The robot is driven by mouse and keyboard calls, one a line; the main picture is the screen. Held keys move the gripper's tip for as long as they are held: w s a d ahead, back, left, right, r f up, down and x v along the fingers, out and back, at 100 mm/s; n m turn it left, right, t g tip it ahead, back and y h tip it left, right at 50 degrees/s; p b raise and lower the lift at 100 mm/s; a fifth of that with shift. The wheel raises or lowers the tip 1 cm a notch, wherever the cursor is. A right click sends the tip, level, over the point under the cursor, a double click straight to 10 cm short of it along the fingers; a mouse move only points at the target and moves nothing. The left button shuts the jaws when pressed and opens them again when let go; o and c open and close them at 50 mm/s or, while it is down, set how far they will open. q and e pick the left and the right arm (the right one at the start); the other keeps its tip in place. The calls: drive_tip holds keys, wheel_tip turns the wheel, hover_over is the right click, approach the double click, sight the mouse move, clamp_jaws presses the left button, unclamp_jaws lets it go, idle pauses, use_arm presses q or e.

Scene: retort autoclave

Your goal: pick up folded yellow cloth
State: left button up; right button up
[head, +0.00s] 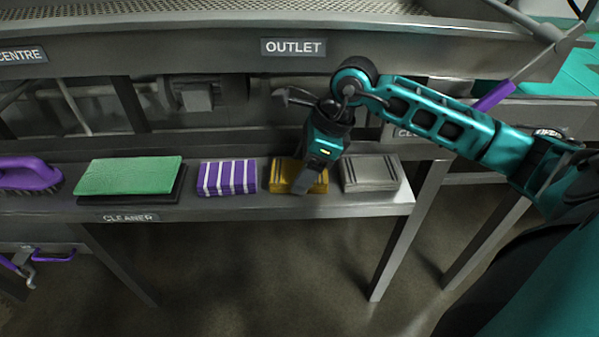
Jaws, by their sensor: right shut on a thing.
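The folded yellow cloth (283,174) lies on the metal shelf, between a purple striped cloth and a grey striped cloth. Dark stripes show on its top. My right gripper (303,184) reaches down onto it from above, shut on the cloth. The gripper covers the cloth's right and middle part, so the far finger is hidden. The cloth appears to be at shelf level; I cannot tell whether it is clear of the surface. My left gripper is not in view.
The purple and white striped cloth (227,177) is close on the left, the grey cloth (370,173) close on the right. A green pad (128,175) and a purple brush (28,174) lie further left. The OUTLET beam (400,57) runs above the shelf (230,206).

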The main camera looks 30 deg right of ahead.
drive_tip(key=shift+r, duration=0.15)
wheel_tip(320, 180, up, 20)
drive_tip(key=p, duration=0.1)
idle(0.3)
drive_tip(key=o, duration=0.5)
drive_tip(key=shift+f, duration=0.25)
drive_tip(key=c, duration=0.4)
